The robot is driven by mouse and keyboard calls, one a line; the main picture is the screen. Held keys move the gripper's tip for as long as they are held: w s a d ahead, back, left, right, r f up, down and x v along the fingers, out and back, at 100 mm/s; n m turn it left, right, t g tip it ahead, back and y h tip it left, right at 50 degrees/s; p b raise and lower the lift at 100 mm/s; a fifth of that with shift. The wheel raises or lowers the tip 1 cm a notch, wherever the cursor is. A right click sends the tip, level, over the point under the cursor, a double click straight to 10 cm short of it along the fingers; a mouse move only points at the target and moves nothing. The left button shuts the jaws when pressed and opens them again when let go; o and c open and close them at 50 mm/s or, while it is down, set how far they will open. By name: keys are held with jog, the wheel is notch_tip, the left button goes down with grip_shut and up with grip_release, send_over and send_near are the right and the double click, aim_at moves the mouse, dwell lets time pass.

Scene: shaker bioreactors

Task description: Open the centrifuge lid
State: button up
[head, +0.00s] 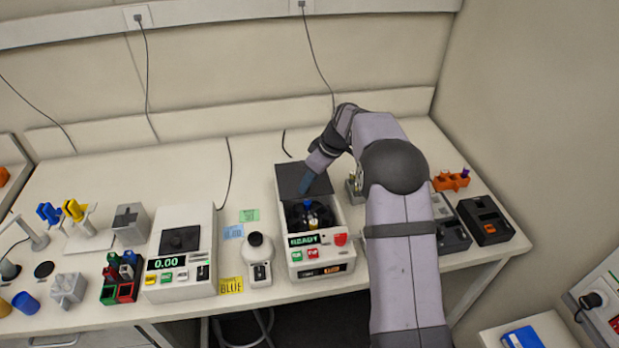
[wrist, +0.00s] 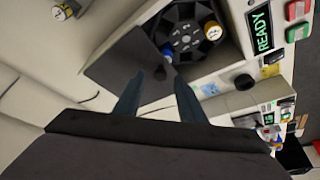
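The centrifuge (head: 322,268) is a white box with a lit READY display and green and red buttons. Its dark grey lid (head: 291,176) is at the back of the box, clear of the bowl, so the black rotor (head: 295,216) is exposed. In the wrist view, the lid (wrist: 122,62) lies beside the rotor (wrist: 186,38), which holds a blue-capped tube and a yellow-labelled one. My gripper (head: 306,186) is over the lid, near the bowl. In the wrist view my gripper (wrist: 154,75) has its fingers apart, with a small dark knob showing between the tips; contact is unclear.
A white bottle-shaped device (head: 258,248) and a balance (head: 182,272) reading 0.00 stand to the left. A small grey rack (head: 353,189) stands right of the centrifuge, partly hidden by my arm. Dark boxes (head: 484,222) and an orange rack (head: 450,181) lie farther right.

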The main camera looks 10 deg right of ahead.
jog(key=shift+w+a+f, duration=0.15)
jog(key=shift+f, duration=0.4)
grip_shut()
jog(key=shift+w+p, duration=0.85)
jog(key=shift+w, duration=1.15)
jog(key=shift+r, duration=0.1)
grip_release()
jog(key=b+v, duration=0.3)
jog(key=v, duration=0.4)
